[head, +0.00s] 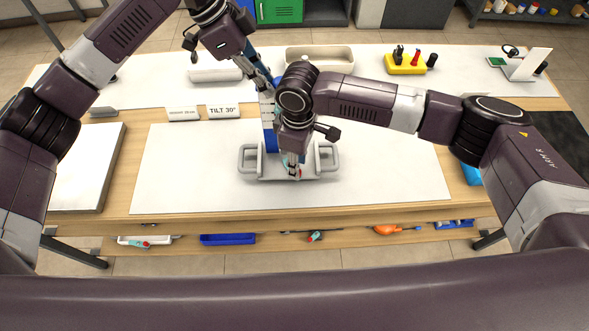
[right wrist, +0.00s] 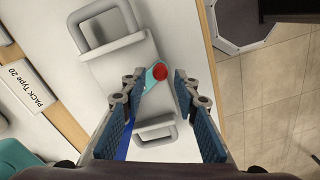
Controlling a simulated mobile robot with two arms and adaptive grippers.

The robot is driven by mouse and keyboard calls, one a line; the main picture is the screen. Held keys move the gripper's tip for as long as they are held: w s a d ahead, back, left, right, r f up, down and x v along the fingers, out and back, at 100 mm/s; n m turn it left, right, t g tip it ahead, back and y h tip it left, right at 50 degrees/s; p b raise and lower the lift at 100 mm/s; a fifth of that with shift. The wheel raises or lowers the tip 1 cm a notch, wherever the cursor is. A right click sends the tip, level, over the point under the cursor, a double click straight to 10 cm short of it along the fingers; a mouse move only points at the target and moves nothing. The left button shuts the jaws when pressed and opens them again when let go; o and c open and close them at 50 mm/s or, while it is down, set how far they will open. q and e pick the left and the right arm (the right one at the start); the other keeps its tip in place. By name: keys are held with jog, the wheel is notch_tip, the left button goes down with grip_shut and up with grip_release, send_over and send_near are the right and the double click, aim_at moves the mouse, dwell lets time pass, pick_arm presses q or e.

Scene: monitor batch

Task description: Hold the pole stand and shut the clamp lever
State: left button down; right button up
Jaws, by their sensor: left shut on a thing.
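The pole stand has a light grey base (head: 270,173) with a loop handle at each side, on the white mat at the table's middle. A blue upright part (head: 270,138) rises from it, partly covered by my arms. My left gripper (head: 267,100) is shut on the pole stand's upper part. My right gripper (head: 294,162) points down over the base. In the right wrist view its fingers (right wrist: 160,88) are apart, with the teal clamp lever (right wrist: 152,80) and its red knob (right wrist: 159,72) between them. I cannot tell whether they touch the lever.
A "TILT 30°" card (head: 223,111) stands left of the stand. A beige tray (head: 320,53) and a yellow tool holder (head: 406,64) are at the back. A white panel (head: 85,165) lies at left. The white mat (head: 400,185) is clear on both sides of the stand.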

jog(key=shift+f, duration=1.1)
jog(key=shift+c, duration=0.2)
grip_shut()
jog(key=shift+s+a+m, duration=0.25)
jog(key=shift+a+m, duration=0.25)
jog(key=shift+m, duration=0.4)
jog(key=a+m, duration=0.1)
jog(key=m, duration=0.1)
jog(key=a+m, duration=0.1)
jog(key=m, duration=0.1)
jog(key=shift+s+m, duration=0.15)
jog(key=shift+m, duration=0.15)
jog(key=shift+a+m, duration=0.2)
jog(key=shift+m, duration=0.6)
